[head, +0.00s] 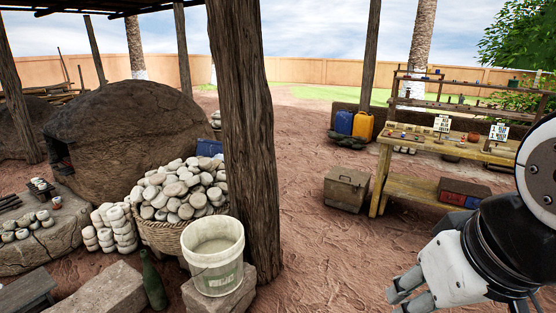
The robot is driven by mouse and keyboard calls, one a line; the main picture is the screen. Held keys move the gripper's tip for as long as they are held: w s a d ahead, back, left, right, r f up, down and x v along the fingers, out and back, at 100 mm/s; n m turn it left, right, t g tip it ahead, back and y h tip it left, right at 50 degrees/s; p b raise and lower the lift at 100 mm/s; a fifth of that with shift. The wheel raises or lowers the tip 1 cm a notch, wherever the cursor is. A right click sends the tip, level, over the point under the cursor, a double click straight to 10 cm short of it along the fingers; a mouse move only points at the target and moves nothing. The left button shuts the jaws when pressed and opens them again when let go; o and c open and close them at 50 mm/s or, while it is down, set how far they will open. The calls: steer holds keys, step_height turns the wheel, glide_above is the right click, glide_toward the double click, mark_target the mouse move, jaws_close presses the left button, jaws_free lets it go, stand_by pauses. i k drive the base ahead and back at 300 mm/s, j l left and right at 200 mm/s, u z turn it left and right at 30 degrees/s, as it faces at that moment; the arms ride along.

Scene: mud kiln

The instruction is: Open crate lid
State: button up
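A brown, weathered crate (346,189) stands on the ground in the middle right of the head view, just left of the wooden table. Its lid (347,178) looks shut, with a small dark fitting on top. My gripper (399,297) is at the lower right of the view, nearer to me than the crate and well apart from it. Its two fingers look spread with nothing between them. The lower finger is partly cut off by the bottom edge of the picture.
The wooden table (460,149) stands right of the crate, with a dark-topped red and blue box (464,193) on its lower shelf. A thick post (246,130), a white bucket (213,255) and a stone-filled basket (172,235) are left. Bare ground (330,245) lies before the crate.

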mark_target(352, 176)
steer(key=i+l+z, duration=0.25)
steer(key=i+z, duration=0.15)
steer(key=i, duration=0.2)
steer(key=i+z, duration=0.35)
steer(key=i, duration=0.25)
steer(key=i+j+z, duration=0.1)
steer(key=i+z, duration=0.3)
steer(key=i, duration=0.25)
steer(key=i+l, duration=0.1)
steer(key=i, duration=0.5)
steer(key=i+u, duration=0.15)
steer(key=i, duration=0.5)
steer(key=i+l, duration=0.2)
steer(key=i, duration=0.4)
steer(key=i+l+u, duration=0.15)
steer(key=i, duration=0.15)
steer(key=i+l+u, duration=0.2)
steer(key=i+j, duration=0.05)
steer(key=i, duration=0.05)
